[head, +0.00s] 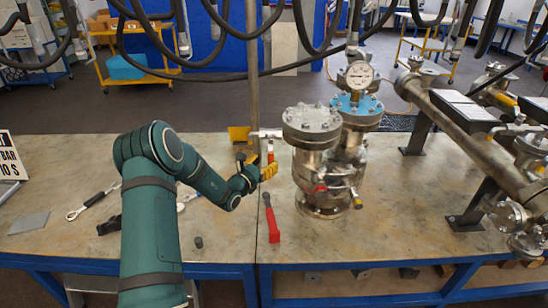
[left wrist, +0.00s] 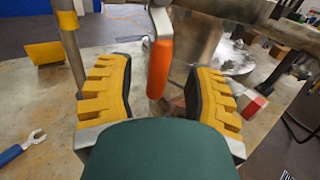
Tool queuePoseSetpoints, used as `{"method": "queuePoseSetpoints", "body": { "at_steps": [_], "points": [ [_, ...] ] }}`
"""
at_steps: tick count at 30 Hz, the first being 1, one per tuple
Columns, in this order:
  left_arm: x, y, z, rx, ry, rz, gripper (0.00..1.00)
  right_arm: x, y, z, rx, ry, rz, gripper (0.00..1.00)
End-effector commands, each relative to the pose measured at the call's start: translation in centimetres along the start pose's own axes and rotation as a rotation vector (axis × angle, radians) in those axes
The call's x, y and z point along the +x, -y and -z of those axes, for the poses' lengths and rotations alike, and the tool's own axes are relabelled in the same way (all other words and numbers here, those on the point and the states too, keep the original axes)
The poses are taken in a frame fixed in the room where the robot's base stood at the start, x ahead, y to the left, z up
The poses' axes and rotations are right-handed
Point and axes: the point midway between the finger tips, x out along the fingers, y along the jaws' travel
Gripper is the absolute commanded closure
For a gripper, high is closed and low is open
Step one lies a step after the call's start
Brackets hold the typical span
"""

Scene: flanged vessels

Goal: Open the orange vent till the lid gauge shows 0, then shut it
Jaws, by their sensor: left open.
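The orange vent handle (left wrist: 160,68) hangs from a metal lever in the left wrist view. It lies between the spread yellow fingers of my left gripper (left wrist: 163,92), with gaps on both sides. In the head view my left gripper (head: 268,166) is open just left of the vessel with the grey flanged lid (head: 312,118), and the orange handle shows small there (head: 271,152). The round lid gauge (head: 360,75) stands above the blue lid (head: 357,104) of the vessel behind; its reading is too small to tell. My right gripper is not in view.
A red-handled tool (head: 271,218) lies on the bench in front of the gripper. A wrench (head: 92,202) and a grey plate (head: 30,223) lie at the left. A vertical pole (head: 253,80) stands close behind the gripper. Large piping (head: 470,140) fills the right side.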

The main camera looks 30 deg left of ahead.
Motion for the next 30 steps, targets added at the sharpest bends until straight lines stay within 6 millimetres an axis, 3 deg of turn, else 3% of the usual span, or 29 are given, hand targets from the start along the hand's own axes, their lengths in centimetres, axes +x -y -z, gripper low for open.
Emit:
{"method": "queuePoseSetpoints", "body": {
  "at_steps": [3, 9, 22, 23, 27, 30],
  "points": [
    [2.2, 0.1, 0.1, 0.0, 0.002, 0.002, 0.48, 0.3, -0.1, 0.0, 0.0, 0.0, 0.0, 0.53],
    [4.6, 0.0, 0.1, 0.0, 0.0, 0.001, 0.48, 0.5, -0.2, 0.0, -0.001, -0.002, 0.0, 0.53],
    [5.5, 0.0, 0.0, -0.001, -0.001, 0.001, 0.48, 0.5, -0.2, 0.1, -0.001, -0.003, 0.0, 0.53],
    [5.5, 0.0, 0.0, -0.001, -0.001, 0.001, 0.52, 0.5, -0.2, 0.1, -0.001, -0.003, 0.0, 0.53],
    [5.5, 0.0, 0.0, 0.0, -0.001, 0.001, 1.0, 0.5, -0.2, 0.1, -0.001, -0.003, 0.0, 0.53],
    [5.4, 0.0, 0.0, 0.0, -0.001, 0.001, 1.0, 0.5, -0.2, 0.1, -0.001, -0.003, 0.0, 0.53]
  ]
}}
